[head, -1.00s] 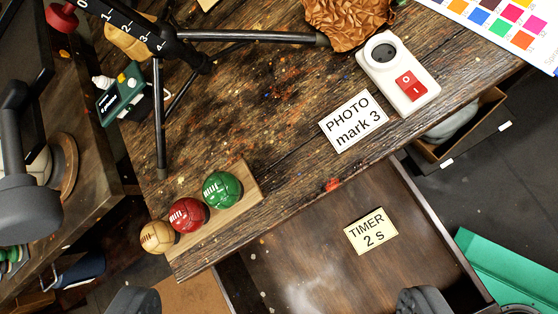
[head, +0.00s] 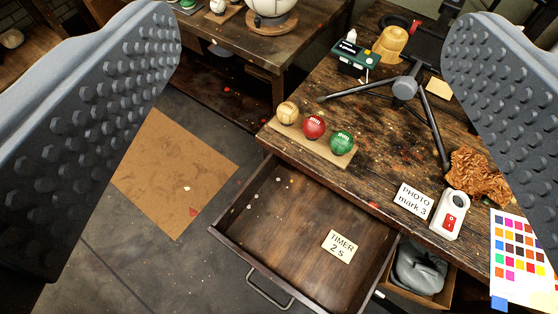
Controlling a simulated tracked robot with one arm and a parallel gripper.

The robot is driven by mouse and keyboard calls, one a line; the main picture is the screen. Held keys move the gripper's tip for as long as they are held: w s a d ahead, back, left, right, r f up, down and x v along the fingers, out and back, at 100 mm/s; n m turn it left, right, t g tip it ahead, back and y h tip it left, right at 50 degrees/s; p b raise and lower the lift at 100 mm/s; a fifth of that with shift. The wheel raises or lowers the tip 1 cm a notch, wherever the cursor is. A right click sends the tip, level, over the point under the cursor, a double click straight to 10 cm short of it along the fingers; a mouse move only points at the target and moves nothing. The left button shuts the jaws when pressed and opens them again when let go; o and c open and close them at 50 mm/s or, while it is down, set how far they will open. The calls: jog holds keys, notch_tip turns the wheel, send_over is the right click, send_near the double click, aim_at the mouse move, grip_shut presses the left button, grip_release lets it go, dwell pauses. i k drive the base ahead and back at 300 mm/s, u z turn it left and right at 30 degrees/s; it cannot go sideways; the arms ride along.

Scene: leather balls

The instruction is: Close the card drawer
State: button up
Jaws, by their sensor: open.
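The card drawer (head: 285,232) is pulled well out from the front of the wooden table (head: 385,160). A metal handle (head: 268,290) is on its front panel, towards the bottom of the picture. A cream card reading "TIMER 2 s" (head: 340,247) lies flat on the drawer floor. My gripper (head: 310,140) is open and empty, with its two grey studded fingers large at the left and right edges. The fingers are in the foreground, apart from the drawer and handle.
Three balls (head: 313,127) sit on a wooden board above the drawer. A tripod (head: 404,88), a "PHOTO mark 3" card (head: 413,200), a white switch box (head: 450,216) and a colour chart (head: 521,262) are on the table. An open box (head: 419,272) stands right of the drawer. A brown sheet (head: 175,170) lies on the floor.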

aim_at(279, 222)
jog(key=z, duration=0.3)
jog(key=k, duration=1.15)
jog(key=u, duration=0.25)
